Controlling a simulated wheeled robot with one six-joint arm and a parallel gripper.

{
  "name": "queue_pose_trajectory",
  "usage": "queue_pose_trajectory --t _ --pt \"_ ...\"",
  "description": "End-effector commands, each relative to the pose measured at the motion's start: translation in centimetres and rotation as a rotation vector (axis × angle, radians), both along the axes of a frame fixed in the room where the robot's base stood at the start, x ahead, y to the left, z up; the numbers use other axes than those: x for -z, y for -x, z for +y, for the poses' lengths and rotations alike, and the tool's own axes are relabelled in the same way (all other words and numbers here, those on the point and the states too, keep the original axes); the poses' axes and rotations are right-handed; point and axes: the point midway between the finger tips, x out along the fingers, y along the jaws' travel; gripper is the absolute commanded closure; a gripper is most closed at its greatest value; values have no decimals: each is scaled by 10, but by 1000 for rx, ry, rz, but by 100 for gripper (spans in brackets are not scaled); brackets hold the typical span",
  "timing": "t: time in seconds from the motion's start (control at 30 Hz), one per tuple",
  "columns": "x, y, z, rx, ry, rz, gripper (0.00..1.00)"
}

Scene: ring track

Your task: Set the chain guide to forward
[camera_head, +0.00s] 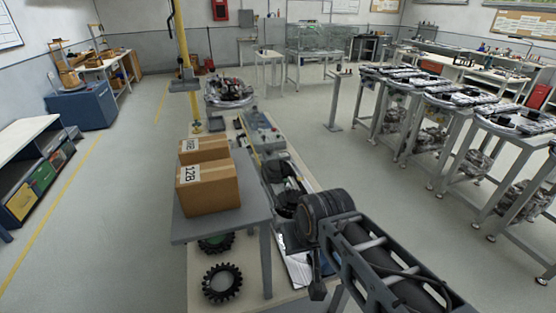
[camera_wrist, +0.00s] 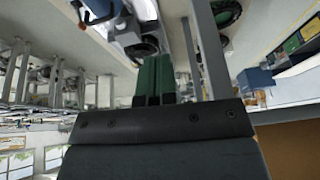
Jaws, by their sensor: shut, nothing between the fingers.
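I cannot make out a chain guide for certain in either view. A grey machine unit (camera_head: 262,132) with small fittings on top sits on the long bench, beyond my arm. My gripper (camera_wrist: 154,62) shows in the wrist view as two green fingers close together, shut and empty. Machine parts (camera_wrist: 128,30) show beyond the fingertips, apart from them as far as I can tell. In the head view my arm hides part of the bench, and I cannot pick out the fingers.
Cardboard boxes (camera_head: 208,188) stand on a raised grey shelf (camera_head: 205,229) left of my arm. A dark gear (camera_head: 222,283) lies on the bench below. A round metal assembly (camera_head: 229,92) stands at the bench's far end. Workstations (camera_head: 440,97) line the right; the left floor is open.

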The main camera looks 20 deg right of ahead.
Motion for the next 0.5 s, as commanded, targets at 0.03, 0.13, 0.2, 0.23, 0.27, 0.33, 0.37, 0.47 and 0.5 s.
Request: queue_pose_trajectory --t 0.03,0.13,0.2,0.23,0.27,0.33,0.37,0.47,0.5 --pt "-29 0 0 -7 7 -19 100" --pt "-50 0 -1 -20 20 -49 100" --pt "-60 0 -2 -26 26 -63 100" --pt "-63 0 -2 -28 28 -68 100" --pt "-66 0 -2 -30 30 -72 100" --pt "-70 0 -2 -33 33 -79 100" --pt "-71 -1 -2 -33 34 -81 100" --pt "-71 -1 -2 -35 35 -85 100" --pt "-71 -1 -2 -35 35 -85 100"
